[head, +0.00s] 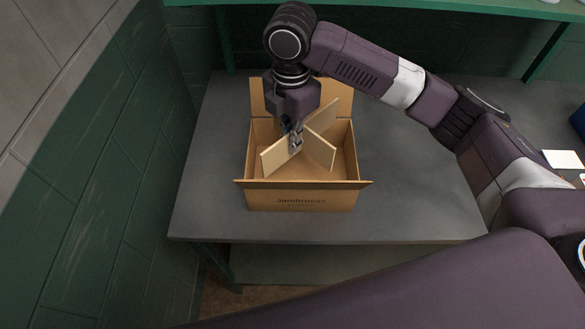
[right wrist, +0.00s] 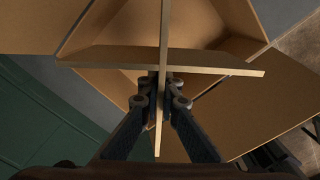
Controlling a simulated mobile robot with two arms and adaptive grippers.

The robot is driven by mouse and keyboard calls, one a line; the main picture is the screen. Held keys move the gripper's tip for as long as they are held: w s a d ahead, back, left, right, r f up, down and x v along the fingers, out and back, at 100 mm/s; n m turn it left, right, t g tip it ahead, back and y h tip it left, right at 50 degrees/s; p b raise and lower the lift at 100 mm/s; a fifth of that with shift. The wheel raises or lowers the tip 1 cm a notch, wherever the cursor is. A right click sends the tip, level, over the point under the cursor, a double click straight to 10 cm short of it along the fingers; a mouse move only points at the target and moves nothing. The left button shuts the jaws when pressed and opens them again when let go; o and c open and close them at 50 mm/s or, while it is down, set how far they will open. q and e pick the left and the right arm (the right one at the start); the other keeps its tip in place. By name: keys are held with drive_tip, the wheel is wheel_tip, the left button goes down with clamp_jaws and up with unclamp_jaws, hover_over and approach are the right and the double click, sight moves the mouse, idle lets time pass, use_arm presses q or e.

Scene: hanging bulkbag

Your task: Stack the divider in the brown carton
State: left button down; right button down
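The brown carton (head: 303,198) stands open on the grey table, with its back flap upright and its front flap folded out. The divider (head: 320,150) is two tan panels crossed in an X. It is at the carton's opening, turned diagonally to the walls; I cannot tell whether it touches the bottom. My right gripper (head: 296,138) comes down from above and is shut on one panel near the crossing. In the right wrist view, the fingers (right wrist: 161,98) pinch the divider panel (right wrist: 163,35) from both sides, with the carton (right wrist: 255,105) behind. My left gripper is not in view.
The grey table (head: 210,190) is clear left of the carton and in front of it. A green brick wall (head: 75,190) runs along the left. A green shelf edge (head: 400,6) crosses above the back. A white card (head: 562,159) lies at far right.

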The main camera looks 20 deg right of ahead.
wheel_tip(320, 180, down, 11)
drive_tip(key=shift+r+p, duration=0.15)
drive_tip(key=shift+p, duration=0.75)
drive_tip(key=shift+f, duration=0.4)
drive_tip(key=shift+f, duration=0.2)
drive_tip(key=c, duration=2.2)
unclamp_jaws()
drive_tip(key=shift+o, duration=0.2)
wheel_tip(320, 180, up, 12)
drive_tip(key=b, duration=0.3)
drive_tip(key=shift+r, duration=0.25)
